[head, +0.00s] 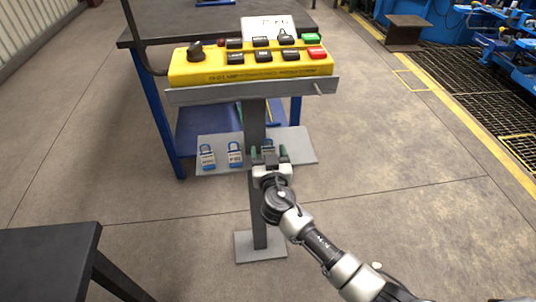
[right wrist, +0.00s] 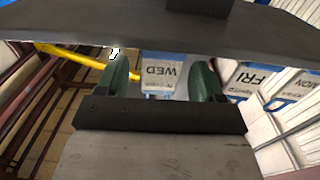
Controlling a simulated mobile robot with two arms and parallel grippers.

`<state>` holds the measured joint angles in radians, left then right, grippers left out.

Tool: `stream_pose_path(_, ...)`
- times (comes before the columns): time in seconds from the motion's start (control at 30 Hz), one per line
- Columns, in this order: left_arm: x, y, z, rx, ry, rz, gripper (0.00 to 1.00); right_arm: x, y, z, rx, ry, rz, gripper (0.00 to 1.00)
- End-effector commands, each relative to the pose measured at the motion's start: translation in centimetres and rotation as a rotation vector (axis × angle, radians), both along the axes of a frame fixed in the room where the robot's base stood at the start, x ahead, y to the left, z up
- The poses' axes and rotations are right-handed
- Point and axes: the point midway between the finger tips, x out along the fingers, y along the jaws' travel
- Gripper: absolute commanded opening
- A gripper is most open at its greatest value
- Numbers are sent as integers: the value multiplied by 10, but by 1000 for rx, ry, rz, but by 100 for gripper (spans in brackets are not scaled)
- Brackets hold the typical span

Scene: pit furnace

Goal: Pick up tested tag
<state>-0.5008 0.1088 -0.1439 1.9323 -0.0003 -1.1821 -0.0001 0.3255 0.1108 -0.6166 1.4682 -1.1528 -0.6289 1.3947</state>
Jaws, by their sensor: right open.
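No label that I can read says "tested". Blue padlock-shaped tags with white labels hang in a row on a grey plate (head: 305,146) below the control box: a left one (head: 207,157), a middle one (head: 235,155) and a third, partly hidden behind my right gripper (head: 269,153). In the right wrist view, the WED tag (right wrist: 161,74) shows between the open green fingers of this gripper (right wrist: 162,82); I cannot tell whether they touch it. The FRI tag (right wrist: 250,79) and MON tag (right wrist: 296,88) are to its right. My left gripper is out of view.
A yellow control box (head: 250,66) with black, green and red buttons stands on a grey post (head: 258,215) above the plate. A white card (head: 266,26) stands behind its buttons. A dark-topped table (head: 140,38) is behind, another (head: 45,255) at lower left.

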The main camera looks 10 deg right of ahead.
Motion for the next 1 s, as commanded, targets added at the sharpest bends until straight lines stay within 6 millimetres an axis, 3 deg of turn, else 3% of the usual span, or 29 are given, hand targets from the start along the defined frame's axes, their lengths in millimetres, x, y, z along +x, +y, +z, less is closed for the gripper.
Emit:
stream_pose_path(0.3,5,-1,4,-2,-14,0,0,6,0,0,0,1,1,67)
stream_pose_path(0.63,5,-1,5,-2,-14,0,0,6,0,0,0,1,0,16)
stream_pose_path(1.0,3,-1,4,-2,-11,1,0,6,0,6,2,0,0,15)
